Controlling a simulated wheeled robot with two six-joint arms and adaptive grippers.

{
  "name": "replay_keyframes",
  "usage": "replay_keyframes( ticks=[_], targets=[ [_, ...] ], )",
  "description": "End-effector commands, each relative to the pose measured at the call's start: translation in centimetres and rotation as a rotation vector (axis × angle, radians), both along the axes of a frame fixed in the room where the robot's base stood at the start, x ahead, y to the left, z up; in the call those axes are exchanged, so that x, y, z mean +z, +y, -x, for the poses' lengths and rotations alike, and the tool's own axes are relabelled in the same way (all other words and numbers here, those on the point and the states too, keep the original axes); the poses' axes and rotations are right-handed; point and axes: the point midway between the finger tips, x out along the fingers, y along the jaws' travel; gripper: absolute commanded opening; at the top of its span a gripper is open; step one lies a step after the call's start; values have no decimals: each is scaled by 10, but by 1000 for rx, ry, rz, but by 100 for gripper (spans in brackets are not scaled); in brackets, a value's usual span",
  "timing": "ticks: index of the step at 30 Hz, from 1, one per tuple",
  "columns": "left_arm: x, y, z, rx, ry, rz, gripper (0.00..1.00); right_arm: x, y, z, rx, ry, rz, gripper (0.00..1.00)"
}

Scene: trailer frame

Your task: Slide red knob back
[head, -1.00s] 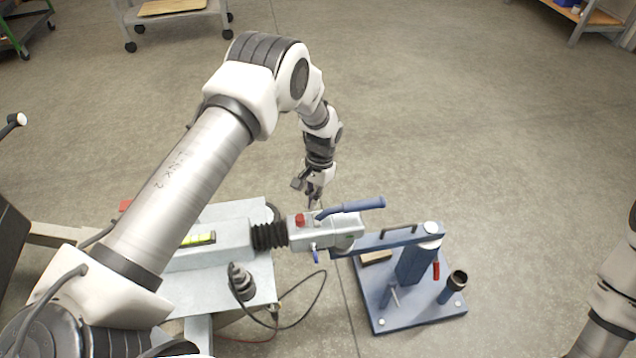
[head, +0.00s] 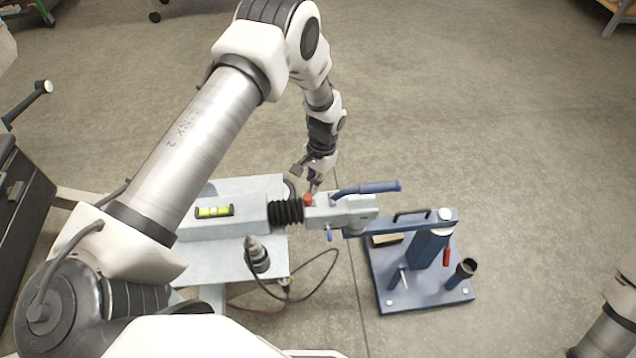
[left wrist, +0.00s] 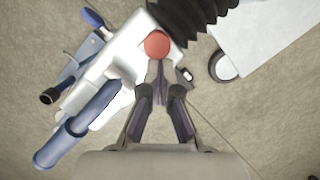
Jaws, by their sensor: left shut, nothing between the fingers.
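The red knob (head: 308,200) sits on top of the grey coupling head (head: 340,210), close to the black bellows (head: 286,211). In the left wrist view the knob (left wrist: 157,45) is a round red disc just beyond my fingertips. My left gripper (head: 314,187) is shut and empty, pointing down at the knob; its fingertips (left wrist: 160,66) are right at the knob's near edge. I cannot tell whether they touch it. The blue handle (head: 366,188) lies along the coupling to the right of the knob. My right gripper is not in view; only part of that arm shows at right.
A blue stand (head: 420,285) holds the coupling's right end. A yellow-green level (head: 214,212) and a dark plug with a cable (head: 257,254) are on the pale trailer frame (head: 225,260).

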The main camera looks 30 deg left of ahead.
Motion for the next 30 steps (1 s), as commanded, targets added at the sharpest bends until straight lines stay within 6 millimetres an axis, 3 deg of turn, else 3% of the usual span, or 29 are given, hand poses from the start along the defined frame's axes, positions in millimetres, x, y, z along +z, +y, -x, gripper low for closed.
replay_keyframes(
  ticks=[8, 21, 30],
  targets=[
    [12, -1, -2, -1, 2, 0, 0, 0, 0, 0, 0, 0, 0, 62],
    [103, -4, -26, -1, -1, -2, 0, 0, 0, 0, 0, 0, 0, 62],
    [116, -5, -29, -1, 2, -1, 0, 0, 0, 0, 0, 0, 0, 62]
  ],
)
